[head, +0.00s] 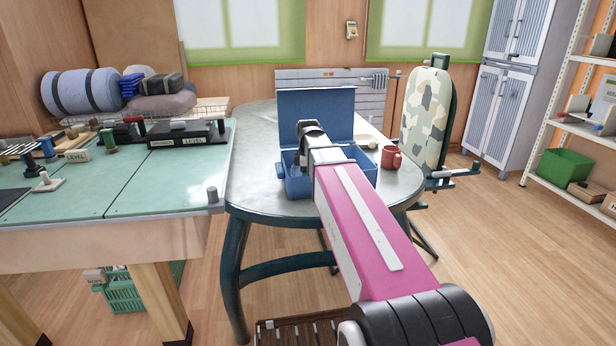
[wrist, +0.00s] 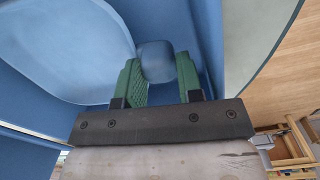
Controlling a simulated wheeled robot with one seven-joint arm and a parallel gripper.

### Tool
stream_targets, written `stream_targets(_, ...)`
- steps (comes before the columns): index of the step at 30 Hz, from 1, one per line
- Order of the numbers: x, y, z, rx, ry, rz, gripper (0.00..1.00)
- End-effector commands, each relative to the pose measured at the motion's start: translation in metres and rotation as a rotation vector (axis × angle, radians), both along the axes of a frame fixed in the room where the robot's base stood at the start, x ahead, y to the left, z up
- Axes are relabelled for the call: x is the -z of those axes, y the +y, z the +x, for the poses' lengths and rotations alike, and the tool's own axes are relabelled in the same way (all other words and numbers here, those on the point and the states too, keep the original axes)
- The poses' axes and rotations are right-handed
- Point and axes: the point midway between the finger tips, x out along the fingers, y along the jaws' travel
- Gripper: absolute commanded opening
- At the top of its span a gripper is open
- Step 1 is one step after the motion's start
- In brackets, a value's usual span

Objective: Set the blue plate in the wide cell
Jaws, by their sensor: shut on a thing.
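My gripper (wrist: 158,66) has green fingers closed on a rounded blue tab in the wrist view. The tab meets the edge of the broad, pale blue plate (wrist: 70,48), which extends to the left, partly outside the picture. Darker blue crate surfaces lie around and behind the plate. In the head view the blue crate (head: 299,187) stands on the round table with its lid (head: 315,114) raised at the back. I cannot make out the cells or whether the plate touches the floor.
A red mug (head: 391,157) stands right of the crate on the grey round table (head: 252,170). A green-topped workbench (head: 160,180) with tools is at the left. A camouflage-patterned board (head: 427,115) stands behind the table. Open floor lies to the right.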

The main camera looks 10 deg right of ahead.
Motion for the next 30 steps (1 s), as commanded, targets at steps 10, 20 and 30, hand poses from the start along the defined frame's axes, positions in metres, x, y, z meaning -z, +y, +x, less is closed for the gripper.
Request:
stream_targets(10, 0.0047, 0.0, 0.0, 0.0, 0.0, 0.0, 0.01)
stream_targets(20, 0.0073, 0.0, -0.0001, 0.0, 0.0, 0.0, 0.63)
stream_targets(30, 0.0074, 0.0001, -0.0017, 0.0, 0.003, 0.001, 0.63)
